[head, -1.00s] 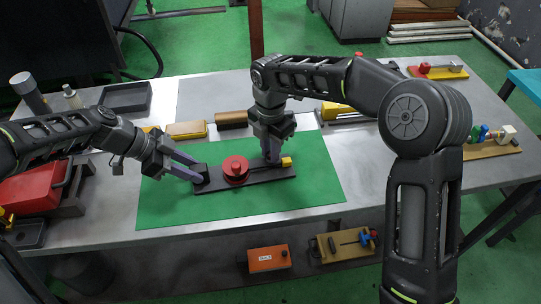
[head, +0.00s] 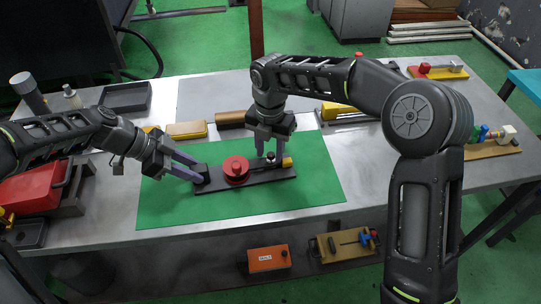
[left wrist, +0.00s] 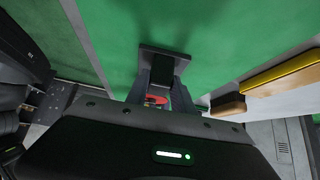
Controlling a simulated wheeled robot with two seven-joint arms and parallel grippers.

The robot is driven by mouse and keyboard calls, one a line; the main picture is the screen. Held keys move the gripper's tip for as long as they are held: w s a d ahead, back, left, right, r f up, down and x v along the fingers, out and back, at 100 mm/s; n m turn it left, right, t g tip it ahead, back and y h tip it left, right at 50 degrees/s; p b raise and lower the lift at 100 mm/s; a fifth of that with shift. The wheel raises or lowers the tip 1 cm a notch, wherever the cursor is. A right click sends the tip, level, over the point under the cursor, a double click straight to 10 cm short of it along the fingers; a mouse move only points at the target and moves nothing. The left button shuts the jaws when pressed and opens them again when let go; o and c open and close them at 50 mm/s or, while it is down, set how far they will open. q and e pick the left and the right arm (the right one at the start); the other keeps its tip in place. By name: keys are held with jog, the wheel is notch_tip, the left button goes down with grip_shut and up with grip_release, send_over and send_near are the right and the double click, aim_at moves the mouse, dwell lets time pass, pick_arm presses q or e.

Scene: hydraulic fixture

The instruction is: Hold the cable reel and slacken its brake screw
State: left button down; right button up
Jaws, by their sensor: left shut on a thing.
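The cable reel is a red spool (head: 236,171) on a dark flat base (head: 225,186), lying on the green mat (head: 310,190). A black block (head: 201,173) stands at the base's left end; it also shows in the left wrist view (left wrist: 163,68). My left gripper (head: 198,172) is shut on this block. My right gripper (head: 270,149) hovers above the base's right part, its fingers apart and empty. Just below it is a small dark knob (head: 270,157), seemingly the brake screw, beside a yellow block (head: 287,162). A red bit of the reel (left wrist: 156,99) shows between my left fingers.
A yellow-topped block (head: 186,129) and a brown block (head: 231,120) lie behind the mat. A red box (head: 38,187) is at the left and a dark tray (head: 126,97) at the back left. The mat's front and right are clear.

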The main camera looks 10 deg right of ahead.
aim_at(270, 155)
pick_arm(q)
jog(key=shift+a, duration=0.15)
pick_arm(e)
jog(key=shift+d, duration=0.15)
pick_arm(q)
jog(key=shift+f, duration=0.1)
pick_arm(e)
jog(key=shift+r, duration=0.6)
notch_tip(270, 155, up, 11)
jog(key=shift+f, duration=0.15)
dwell(0.4)
pick_arm(q)
jog(key=c, duration=1)
grip_release()
